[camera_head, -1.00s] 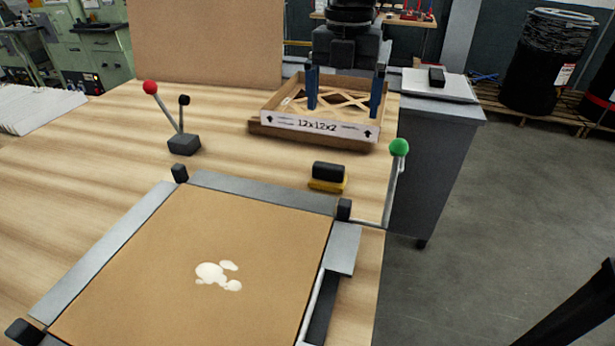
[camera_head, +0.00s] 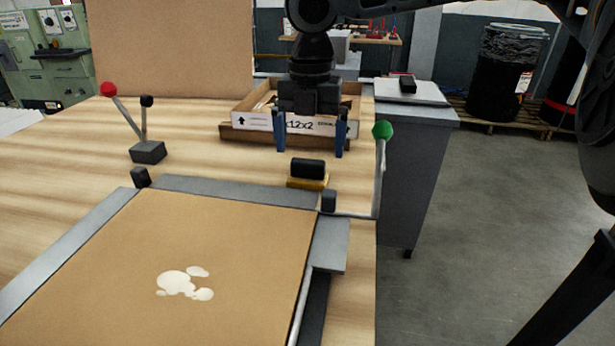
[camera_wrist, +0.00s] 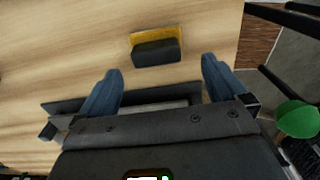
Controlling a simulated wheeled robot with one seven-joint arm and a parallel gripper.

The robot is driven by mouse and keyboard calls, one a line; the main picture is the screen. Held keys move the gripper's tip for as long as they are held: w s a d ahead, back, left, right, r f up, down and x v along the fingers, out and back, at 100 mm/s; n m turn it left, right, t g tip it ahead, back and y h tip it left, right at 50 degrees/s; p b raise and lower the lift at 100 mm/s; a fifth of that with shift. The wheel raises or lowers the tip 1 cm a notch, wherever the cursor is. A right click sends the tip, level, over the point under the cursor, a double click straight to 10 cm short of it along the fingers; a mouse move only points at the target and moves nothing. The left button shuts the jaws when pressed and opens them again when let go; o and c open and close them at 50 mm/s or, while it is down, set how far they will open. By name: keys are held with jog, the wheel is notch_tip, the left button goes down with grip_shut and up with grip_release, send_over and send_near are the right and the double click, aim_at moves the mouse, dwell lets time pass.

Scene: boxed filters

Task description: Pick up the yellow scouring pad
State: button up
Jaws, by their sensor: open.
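The yellow scouring pad (camera_head: 308,183) lies on the wooden table just behind the fixture's back bar, with a black block-shaped handle (camera_head: 307,168) on top. In the wrist view the yellow pad (camera_wrist: 157,35) shows as a strip along the black handle (camera_wrist: 157,53), ahead of and between my fingers. My gripper (camera_head: 309,153) is open, its two blue fingers pointing down, above and a little behind the pad in the head view. The fingers (camera_wrist: 160,82) are empty and not touching the pad.
A cardboard box (camera_head: 236,134) marked 12x12x2 stands behind my gripper. A green-knobbed lever (camera_head: 382,131) rises close on the right, and a red-knobbed lever (camera_head: 108,89) on the left. The metal-framed fixture (camera_head: 335,245) holds a brown sheet with white blobs (camera_head: 183,283).

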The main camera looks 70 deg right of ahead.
aim_at(308, 161)
jog(key=f, duration=0.5)
jog(key=shift+w+d+f, duration=0.1)
jog(key=shift+w+d, duration=0.1)
jog(key=c, duration=1.1)
